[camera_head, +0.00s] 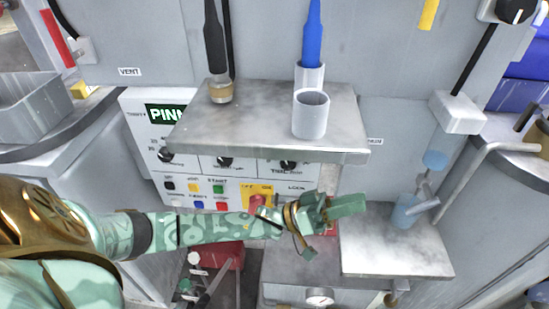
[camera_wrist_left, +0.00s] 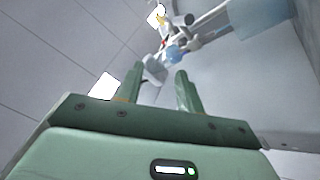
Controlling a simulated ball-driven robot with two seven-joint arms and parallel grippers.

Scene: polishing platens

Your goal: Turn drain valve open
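A light-blue valve-like body with a grey metal lever (camera_head: 424,200) stands above the small steel shelf at the right in the head view. I take it for the drain valve, though its label is not readable. A light-blue and grey fitting (camera_wrist_left: 190,45) shows beyond my fingers in the left wrist view. My left gripper (camera_head: 340,208) reaches in from the left and is apart from the lever, to its left. In the left wrist view its fingers (camera_wrist_left: 157,82) are spread with nothing held between them. My right gripper is not in view.
A steel shelf (camera_head: 250,130) with a grey cup (camera_head: 311,115) overhangs behind my left gripper. The control panel (camera_head: 180,185) with buttons lies behind my forearm. A small steel shelf (camera_head: 395,255) lies right of the gripper. A pressure gauge (camera_head: 319,297) is below.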

